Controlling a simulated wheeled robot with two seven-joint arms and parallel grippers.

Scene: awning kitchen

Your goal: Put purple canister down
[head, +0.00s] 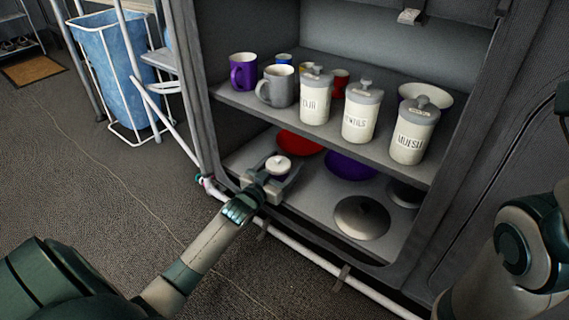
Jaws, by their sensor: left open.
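My left gripper (276,176) reaches into the lower shelf of the cabinet, near its front left. It is open, with its fingers around a small round container with a white knobbed lid (278,165). The container looks upright on the lower shelf (312,192). Its body is mostly hidden, so I cannot tell whether it is purple or whether the fingers touch it. No other purple canister shows. My right gripper is out of view.
The upper shelf holds a purple mug (243,71), a grey mug (276,86) and white labelled jars (361,112). A red plate (300,143), a purple plate (350,165) and a grey lid-like disc (361,217) lie below. A white rail (325,261) runs along the cabinet's front.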

